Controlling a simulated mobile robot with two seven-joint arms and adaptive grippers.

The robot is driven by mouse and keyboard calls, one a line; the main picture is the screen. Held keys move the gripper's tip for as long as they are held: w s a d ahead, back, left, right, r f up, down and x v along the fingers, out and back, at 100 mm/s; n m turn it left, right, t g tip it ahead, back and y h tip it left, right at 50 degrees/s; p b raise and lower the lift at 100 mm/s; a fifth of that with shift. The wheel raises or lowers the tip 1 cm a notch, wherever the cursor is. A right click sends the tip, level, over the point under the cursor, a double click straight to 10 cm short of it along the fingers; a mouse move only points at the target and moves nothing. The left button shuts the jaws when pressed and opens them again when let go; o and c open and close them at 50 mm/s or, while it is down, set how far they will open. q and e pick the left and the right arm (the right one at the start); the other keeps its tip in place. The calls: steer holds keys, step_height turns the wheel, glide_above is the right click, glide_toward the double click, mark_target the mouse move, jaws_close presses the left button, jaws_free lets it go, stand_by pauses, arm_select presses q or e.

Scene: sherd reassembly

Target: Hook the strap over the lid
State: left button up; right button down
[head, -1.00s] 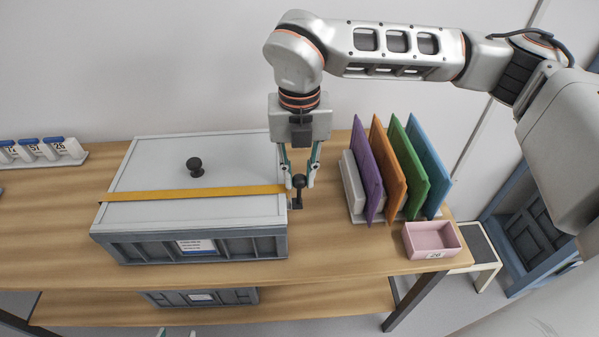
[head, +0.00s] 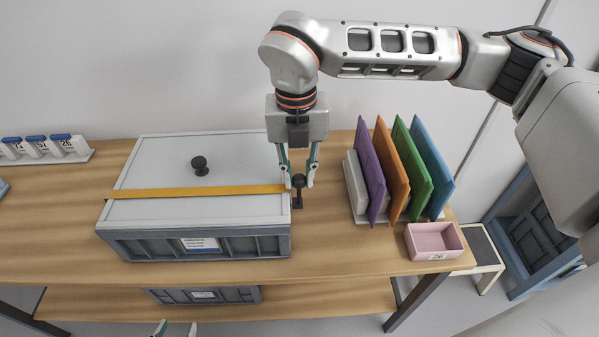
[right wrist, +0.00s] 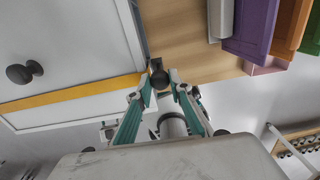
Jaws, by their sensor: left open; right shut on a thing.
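The grey box (head: 270,246) stands on the table with its pale lid (head: 240,160) on it. A dark knob (head: 200,164) rises from the lid; it also shows in the right wrist view (right wrist: 22,72). The flat yellow strap (head: 190,192) lies across the lid from the left edge to the right edge. My right gripper (head: 299,184) is at the strap's right end, just beside the box, shut on a small black ball-topped handle (right wrist: 158,80). Whether the strap joins this handle is hidden by the fingertips. My left gripper (head: 175,330) is open and empty, low at the front edge of the picture.
Colored panels (head: 392,170) stand in a rack right of the box. A pink tray (head: 435,240) sits at the table's right front. Several labelled blue-topped containers (head: 38,147) stand at the far left. Another box (head: 203,295) is on the shelf below. Bare wood (head: 335,235) lies right of the box.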

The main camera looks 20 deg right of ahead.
stand_by(0.4)
steer(key=shift+r+p, duration=0.35)
steer(key=shift+p, duration=0.05)
stand_by(0.7)
steer(key=c, duration=1.8)
jaws_free()
steer(key=shift+o, duration=0.2)
